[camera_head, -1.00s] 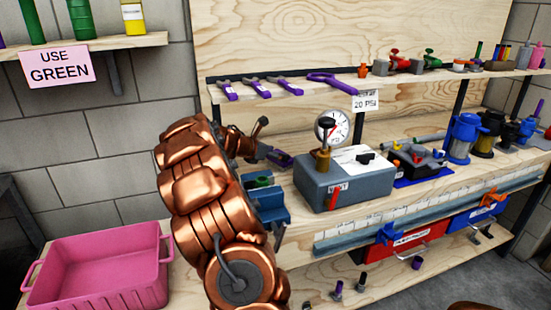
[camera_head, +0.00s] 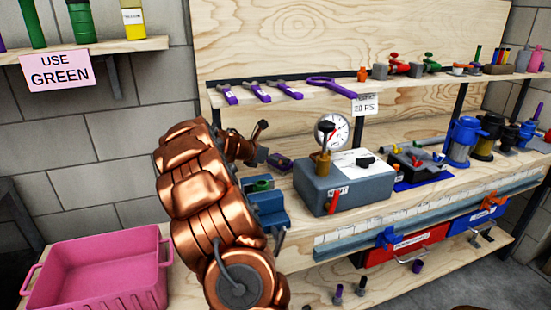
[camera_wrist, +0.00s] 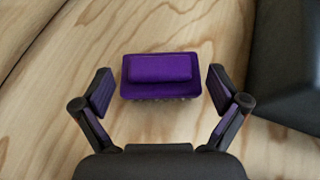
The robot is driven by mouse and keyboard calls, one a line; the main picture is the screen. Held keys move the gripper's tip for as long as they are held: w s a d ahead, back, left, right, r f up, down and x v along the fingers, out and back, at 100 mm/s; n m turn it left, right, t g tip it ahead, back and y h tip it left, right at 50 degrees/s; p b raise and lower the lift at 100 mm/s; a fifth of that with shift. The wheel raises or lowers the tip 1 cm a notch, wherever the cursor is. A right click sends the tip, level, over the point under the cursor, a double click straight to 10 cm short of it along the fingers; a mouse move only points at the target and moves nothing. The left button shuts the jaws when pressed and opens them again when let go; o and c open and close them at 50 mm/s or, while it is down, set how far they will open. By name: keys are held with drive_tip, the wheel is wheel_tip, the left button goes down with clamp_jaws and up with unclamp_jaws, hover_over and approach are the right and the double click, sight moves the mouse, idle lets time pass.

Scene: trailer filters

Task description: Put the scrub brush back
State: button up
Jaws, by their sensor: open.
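The scrub brush (camera_wrist: 160,68) is a purple block with a raised grip and a bristle edge, lying on the wooden bench top. It lies between the spread fingers of my gripper (camera_wrist: 161,91) in the wrist view, with a gap on each side. My gripper is open and holds nothing. In the head view my gripper (camera_head: 262,157) is low over the bench, just left of the small dark purple brush (camera_head: 280,162), partly hidden by my copper arm.
A grey box with a gauge (camera_head: 345,185) stands close right of the brush. A blue vise-like block (camera_head: 266,208) is in front. A pink tub (camera_head: 98,272) sits lower left. A shelf with purple tools (camera_head: 290,93) runs above.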

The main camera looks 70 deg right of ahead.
drive_tip(key=v, duration=1.2)
drive_tip(key=shift+p, duration=0.45)
drive_tip(key=shift+d, duration=0.1)
